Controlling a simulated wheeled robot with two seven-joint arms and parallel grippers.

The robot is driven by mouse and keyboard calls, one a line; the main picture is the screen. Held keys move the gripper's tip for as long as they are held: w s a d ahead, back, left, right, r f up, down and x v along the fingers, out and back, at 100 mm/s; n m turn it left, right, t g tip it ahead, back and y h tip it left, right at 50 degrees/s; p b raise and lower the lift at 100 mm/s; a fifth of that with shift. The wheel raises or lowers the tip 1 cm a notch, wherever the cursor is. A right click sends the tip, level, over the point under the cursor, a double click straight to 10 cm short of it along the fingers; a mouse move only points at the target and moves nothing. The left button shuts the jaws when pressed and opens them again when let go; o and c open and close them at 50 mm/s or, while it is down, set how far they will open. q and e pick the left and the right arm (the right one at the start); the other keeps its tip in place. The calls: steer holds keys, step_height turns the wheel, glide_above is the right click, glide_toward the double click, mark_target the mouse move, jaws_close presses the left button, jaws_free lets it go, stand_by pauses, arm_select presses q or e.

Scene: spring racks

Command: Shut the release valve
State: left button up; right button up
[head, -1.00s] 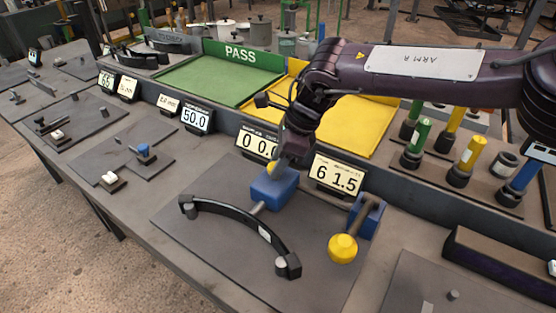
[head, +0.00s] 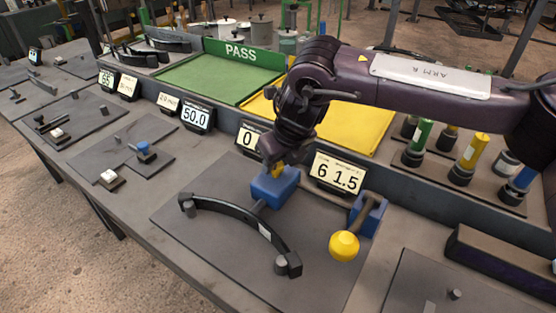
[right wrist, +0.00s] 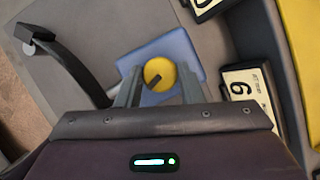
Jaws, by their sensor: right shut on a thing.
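The release valve, a round yellow knob (right wrist: 158,71) with a dark pointer mark, sits on top of a blue block (head: 273,187). In the right wrist view the blue block (right wrist: 183,48) surrounds it. My right gripper (head: 277,168) reaches down onto the knob from above. Its two fingers (right wrist: 159,84) are on either side of the knob and shut on it. In the head view the gripper hides most of the knob. My left gripper is not in view.
A black curved bar (head: 245,226) lies left of the block. A yellow ball lever (head: 343,246) on a second blue block stands to the right. Number displays (head: 337,172) stand close behind, before the green tray (head: 215,75) and yellow tray (head: 360,120).

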steer(key=shift+a+m+t+h, duration=0.15)
steer(key=shift+m+h, duration=0.25)
steer(key=shift+m, duration=0.75)
steer(key=shift+m+t+h, duration=0.15)
steer(key=shift+m+h, duration=0.25)
steer(key=shift+m, duration=0.75)
steer(key=shift+p, duration=0.3)
steer(key=o, duration=1)
steer(key=shift+c, duration=0.2)
steer(key=v, duration=0.8)
steer(key=shift+f, duration=0.1)
